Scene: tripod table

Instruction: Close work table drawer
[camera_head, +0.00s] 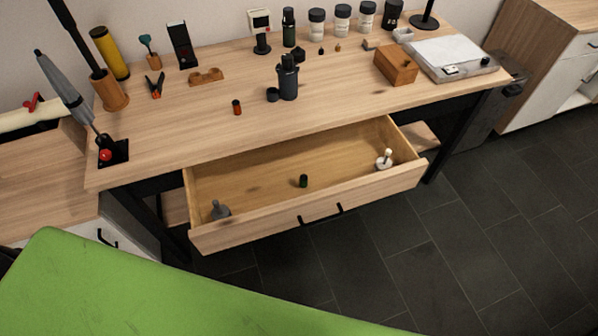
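The work table (200,122) has a light wood top and dark legs. Its drawer (310,222) is pulled well out below the front edge, with a black handle (321,214) on its front. Inside the drawer lie a grey item (220,209) at the left, a small dark green item (303,181) in the middle and a white item (384,158) at the right. Neither of my grippers shows in this view.
Bottles, jars and tools stand on the table, with a wooden box (396,66) and a white-topped device (447,56) at the right. White-fronted cabinets flank it. A green surface (130,290) fills the lower left. Dark tiled floor (480,230) is clear at the right.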

